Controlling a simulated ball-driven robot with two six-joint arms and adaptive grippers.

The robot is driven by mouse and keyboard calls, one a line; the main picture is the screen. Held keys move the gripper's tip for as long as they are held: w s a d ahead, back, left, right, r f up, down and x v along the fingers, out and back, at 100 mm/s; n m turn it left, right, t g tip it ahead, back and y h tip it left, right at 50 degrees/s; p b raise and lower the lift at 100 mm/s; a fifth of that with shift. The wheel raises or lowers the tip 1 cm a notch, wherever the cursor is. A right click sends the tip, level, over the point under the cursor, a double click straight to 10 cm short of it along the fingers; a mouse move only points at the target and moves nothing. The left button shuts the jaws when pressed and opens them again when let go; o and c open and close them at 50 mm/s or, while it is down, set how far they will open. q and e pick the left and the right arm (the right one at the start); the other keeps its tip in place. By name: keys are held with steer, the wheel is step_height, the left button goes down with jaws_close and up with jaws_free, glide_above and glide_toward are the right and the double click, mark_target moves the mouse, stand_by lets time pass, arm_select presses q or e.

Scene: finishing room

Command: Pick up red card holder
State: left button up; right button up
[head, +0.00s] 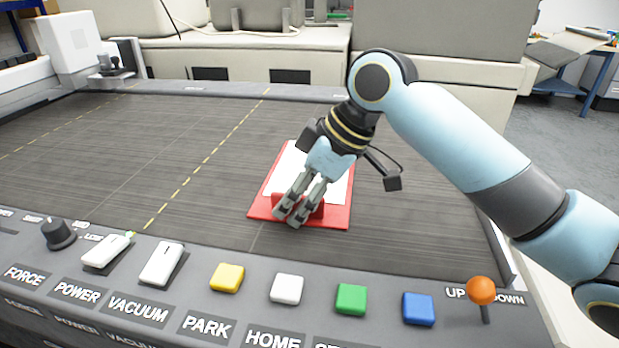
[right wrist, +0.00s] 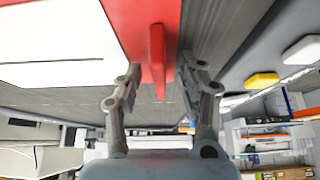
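The red card holder (head: 336,218) lies flat on the dark slatted bed, with a white card (head: 338,187) on it and a raised red ridge along its near part. My right gripper (head: 289,215) is over the near part of the holder, pointing down at the ridge. In the right wrist view the ridge (right wrist: 157,52) stands between the two fingers (right wrist: 160,75), with a gap visible on each side. The right gripper is open. The fingers hide part of the ridge in the head view. My left gripper is not in view.
A control panel runs along the front with a yellow button (head: 227,278), a white button (head: 287,289), a green button (head: 351,299), a blue button (head: 418,309) and an orange-knobbed lever (head: 481,291). The bed (head: 120,150) left of the holder is clear.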

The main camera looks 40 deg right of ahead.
jaws_close()
steer(key=shift+r, duration=0.1)
stand_by(0.5)
